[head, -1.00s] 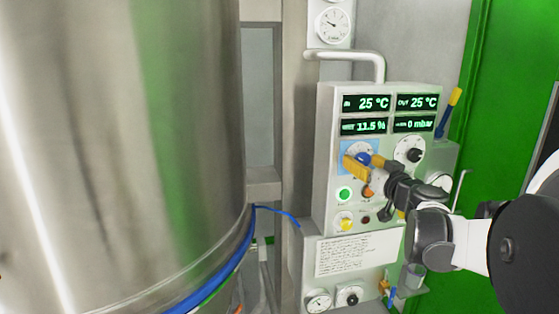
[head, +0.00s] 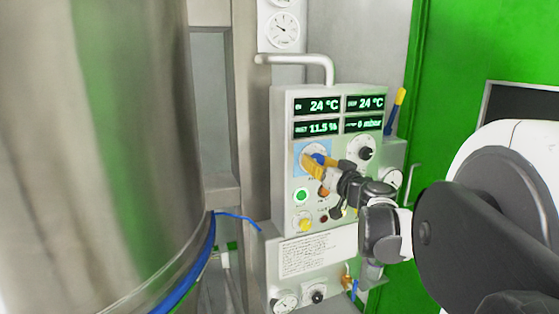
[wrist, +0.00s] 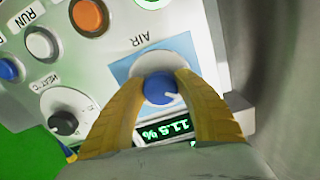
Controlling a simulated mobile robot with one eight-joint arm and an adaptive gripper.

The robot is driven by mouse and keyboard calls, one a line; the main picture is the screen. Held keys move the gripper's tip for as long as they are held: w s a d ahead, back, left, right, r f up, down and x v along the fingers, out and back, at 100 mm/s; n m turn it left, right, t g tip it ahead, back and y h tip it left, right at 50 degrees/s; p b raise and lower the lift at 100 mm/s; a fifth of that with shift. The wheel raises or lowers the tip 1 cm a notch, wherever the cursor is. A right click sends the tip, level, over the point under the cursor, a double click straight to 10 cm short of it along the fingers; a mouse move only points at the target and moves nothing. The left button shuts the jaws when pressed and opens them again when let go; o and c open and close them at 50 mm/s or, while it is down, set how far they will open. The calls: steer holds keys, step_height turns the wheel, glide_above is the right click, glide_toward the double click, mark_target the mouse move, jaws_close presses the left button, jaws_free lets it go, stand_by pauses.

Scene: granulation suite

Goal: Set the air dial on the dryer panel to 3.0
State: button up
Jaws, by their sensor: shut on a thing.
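The air dial is a blue knob (wrist: 160,89) on a white face with a light blue plate (wrist: 128,68) marked AIR in the wrist view. A white pointer mark shows on the knob; its scale value is too small to read. The knob sits on the grey dryer panel (head: 280,178), where its dial face (head: 311,150) is partly hidden by my gripper (head: 316,161). My gripper's yellow fingers (wrist: 160,95) are shut on the knob, one finger on each side. The displays (head: 338,115) show 24 °C twice and 11.5 %; the mbar figure is hard to read.
The heat dial (wrist: 63,121), with a black knob, is close beside the air dial. An orange button (wrist: 88,15) and a lit green button (head: 301,196) are nearby. A large steel vessel (head: 90,150) stands left. A pipe handle (head: 297,60) juts above the panel.

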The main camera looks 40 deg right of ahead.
steer(key=m+p, duration=0.1)
steer(key=m, duration=0.5)
steer(key=shift+p, duration=0.4)
steer(key=m+p, duration=0.1)
steer(key=m, duration=0.4)
steer(key=shift+a+r+m, duration=0.1)
steer(key=shift+m, duration=0.2)
steer(key=m+p, duration=0.1)
steer(key=m, duration=0.9)
steer(key=shift+m, duration=0.4)
steer(key=o, duration=1.2)
steer(key=v, duration=1.2)
